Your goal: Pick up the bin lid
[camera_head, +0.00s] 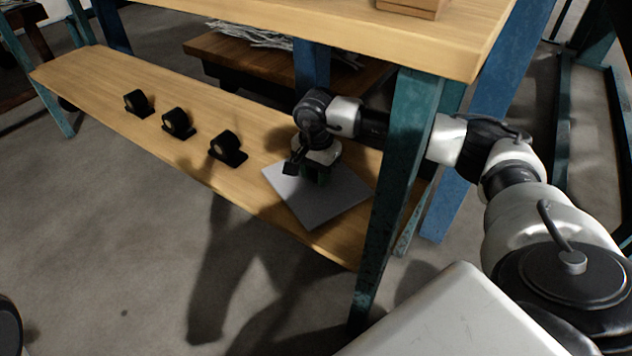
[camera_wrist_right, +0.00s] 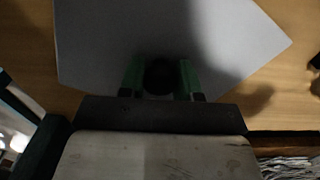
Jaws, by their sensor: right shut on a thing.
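The bin lid is a flat grey square plate (camera_head: 333,200) at the right end of the low wooden shelf. In the right wrist view the lid (camera_wrist_right: 110,40) fills much of the upper picture, with a dark round knob (camera_wrist_right: 159,77) on it. My right gripper (camera_head: 318,178) points down over the lid's middle. In the right wrist view its green fingers (camera_wrist_right: 160,80) stand on both sides of the knob, shut on it. I cannot tell whether the lid touches the shelf. My left gripper is not in view.
Several black rolls on stands, one of them nearest the lid (camera_head: 226,147), sit in a row on the wooden shelf (camera_head: 90,75). A teal table leg (camera_head: 395,170) stands in front of my right arm. The wooden tabletop (camera_head: 440,45) is above the shelf.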

